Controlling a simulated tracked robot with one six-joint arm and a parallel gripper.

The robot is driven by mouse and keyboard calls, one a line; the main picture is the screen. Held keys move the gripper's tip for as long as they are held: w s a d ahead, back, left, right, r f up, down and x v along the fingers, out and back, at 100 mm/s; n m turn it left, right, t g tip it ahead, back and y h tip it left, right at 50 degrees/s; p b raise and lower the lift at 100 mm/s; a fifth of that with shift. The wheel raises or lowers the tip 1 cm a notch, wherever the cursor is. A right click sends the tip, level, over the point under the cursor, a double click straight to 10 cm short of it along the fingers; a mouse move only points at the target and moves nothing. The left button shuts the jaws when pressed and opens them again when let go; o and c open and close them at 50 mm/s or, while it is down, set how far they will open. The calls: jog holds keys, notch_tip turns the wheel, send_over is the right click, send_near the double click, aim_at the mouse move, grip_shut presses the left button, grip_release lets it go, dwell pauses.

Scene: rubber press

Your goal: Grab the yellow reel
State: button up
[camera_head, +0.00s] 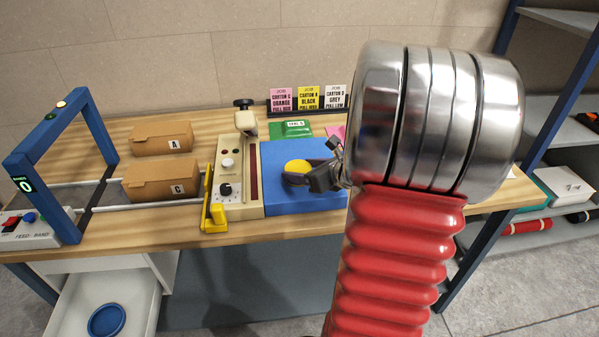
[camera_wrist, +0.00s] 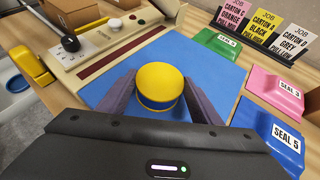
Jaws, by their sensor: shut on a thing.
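The yellow reel (camera_wrist: 160,84) is a short round yellow cylinder with a flat top, in the middle of the wrist view. My gripper (camera_wrist: 158,95) is shut on it, with one dark finger on each side. In the head view the yellow reel (camera_head: 297,167) shows over the blue mat (camera_head: 285,203), partly hidden by my gripper (camera_head: 300,178). Whether the reel touches the mat or is slightly above it, I cannot tell.
Left of the mat stands a beige press (camera_head: 236,200) with knobs and a yellow lever (camera_head: 213,214). Cartons A (camera_head: 162,139) and C (camera_head: 160,182) lie further left. Green (camera_wrist: 222,44), pink (camera_wrist: 273,92) and blue (camera_wrist: 268,132) seal blocks and job cards (camera_wrist: 268,27) stand right and behind.

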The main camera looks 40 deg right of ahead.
aim_at(302, 171)
jog(key=shift+r, duration=0.1)
notch_tip(302, 171, up, 10)
dwell(0.5)
dwell(0.5)
